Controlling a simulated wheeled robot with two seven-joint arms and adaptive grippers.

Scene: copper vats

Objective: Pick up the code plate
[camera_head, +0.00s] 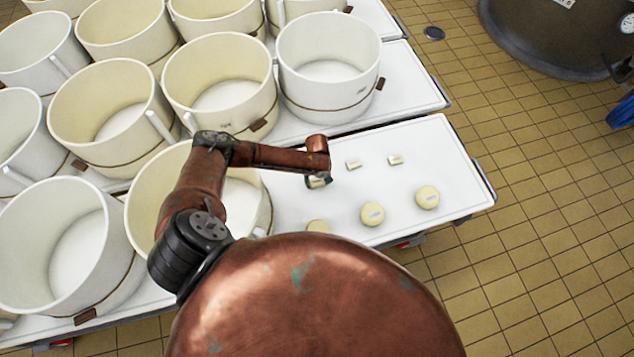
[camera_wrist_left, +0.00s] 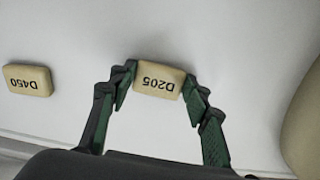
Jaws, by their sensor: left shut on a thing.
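A cream code plate (camera_wrist_left: 155,80) marked "D205" sits between the green fingertips in the left wrist view, its print upside down there. My left gripper (camera_head: 318,181) is shut on this plate, with a fingertip on each of its sides. It is over the white cart top in the head view, where it mostly hides the plate. Whether the plate touches the surface, I cannot tell. A second code plate (camera_wrist_left: 28,79) marked "D450" lies to the left in the wrist view, apart from the fingers. My right gripper does not show.
Two small plates (camera_head: 353,164) (camera_head: 395,160) lie right of the gripper on the white cart (camera_head: 440,150). Round cream discs (camera_head: 372,213) (camera_head: 427,197) lie nearer. Large cream and white vats (camera_head: 326,65) crowd the left. Tiled floor (camera_head: 530,210) is open at right.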

